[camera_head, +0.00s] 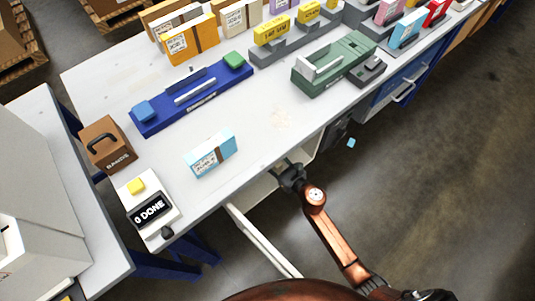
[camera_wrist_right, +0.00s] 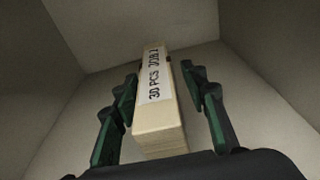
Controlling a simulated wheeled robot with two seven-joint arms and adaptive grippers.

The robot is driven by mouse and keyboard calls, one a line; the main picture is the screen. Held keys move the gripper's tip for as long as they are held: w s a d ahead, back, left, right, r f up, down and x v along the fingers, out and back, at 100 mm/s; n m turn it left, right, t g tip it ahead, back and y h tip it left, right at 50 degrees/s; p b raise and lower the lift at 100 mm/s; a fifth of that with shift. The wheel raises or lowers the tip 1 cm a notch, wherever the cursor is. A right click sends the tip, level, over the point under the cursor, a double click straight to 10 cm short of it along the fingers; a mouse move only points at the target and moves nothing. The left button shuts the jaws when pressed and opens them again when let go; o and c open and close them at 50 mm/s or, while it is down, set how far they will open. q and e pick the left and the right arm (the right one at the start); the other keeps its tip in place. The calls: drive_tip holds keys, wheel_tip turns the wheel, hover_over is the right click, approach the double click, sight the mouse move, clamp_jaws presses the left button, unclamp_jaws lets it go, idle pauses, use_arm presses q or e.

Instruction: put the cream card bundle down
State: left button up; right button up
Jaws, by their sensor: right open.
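The cream card bundle (camera_wrist_right: 157,110) is a long pale block with a white label reading "30 PCS JOB 2". In the right wrist view it lies between the two fingers of my right gripper (camera_wrist_right: 160,80), inside pale walls. The fingers are spread, with a visible gap beside the bundle's near end on both sides. In the head view my right gripper (camera_head: 290,174) reaches in at the table's front edge, over an open white drawer or bin (camera_head: 257,188). The bundle is hidden there. My left gripper is not in view.
On the white table (camera_head: 255,115) stand a light-blue bundle (camera_head: 211,155), a blue tray device (camera_head: 192,97), a green device (camera_head: 334,65), a brown box (camera_head: 107,144) and a "0 DONE" counter (camera_head: 149,207). Several coloured bundles line the back. Pale walls surround my right gripper closely.

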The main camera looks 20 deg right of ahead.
sight(280, 167)
drive_tip(key=shift+r, duration=0.15)
drive_tip(key=p+v, duration=0.2)
drive_tip(key=v, duration=0.9)
drive_tip(key=shift+s+d, duration=0.15)
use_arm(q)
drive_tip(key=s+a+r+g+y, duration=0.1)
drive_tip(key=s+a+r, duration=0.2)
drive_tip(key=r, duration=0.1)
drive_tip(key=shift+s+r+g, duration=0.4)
use_arm(e)
drive_tip(key=shift+s+d, duration=0.15)
drive_tip(key=shift+s, duration=0.15)
